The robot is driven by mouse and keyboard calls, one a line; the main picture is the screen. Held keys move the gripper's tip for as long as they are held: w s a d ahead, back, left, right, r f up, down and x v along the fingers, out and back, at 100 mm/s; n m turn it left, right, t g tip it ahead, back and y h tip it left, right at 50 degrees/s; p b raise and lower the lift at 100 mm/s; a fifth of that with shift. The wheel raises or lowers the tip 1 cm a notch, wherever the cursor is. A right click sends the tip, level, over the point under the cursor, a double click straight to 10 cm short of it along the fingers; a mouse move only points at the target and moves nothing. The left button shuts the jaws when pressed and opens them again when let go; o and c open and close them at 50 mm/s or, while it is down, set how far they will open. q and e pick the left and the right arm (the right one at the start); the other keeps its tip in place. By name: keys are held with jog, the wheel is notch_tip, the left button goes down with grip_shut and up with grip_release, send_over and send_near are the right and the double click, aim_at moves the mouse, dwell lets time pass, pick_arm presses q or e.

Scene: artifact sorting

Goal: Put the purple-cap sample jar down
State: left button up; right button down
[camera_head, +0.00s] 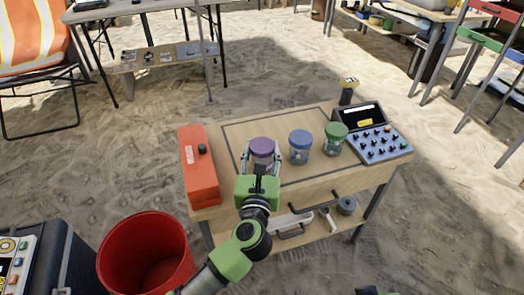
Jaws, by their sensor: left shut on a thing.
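The purple-cap sample jar (262,148) is at the left of a row of jars over the wooden table (240,131). My left gripper (262,158) is shut around the jar, one finger on each side of it. The gripper body hides the jar's lower part, so I cannot tell whether its base touches the tabletop. A blue-cap jar (300,146) and a green-cap jar (335,138) stand upright to its right. My right gripper is not clearly visible.
A red-orange case (198,167) lies along the table's left edge. A red bucket (147,254) stands front left. The tabletop behind the jars is clear.

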pick_arm(q)
jog(key=shift+f, duration=0.1)
jog(key=o, duration=1.1)
jog(key=shift+c, duration=0.2)
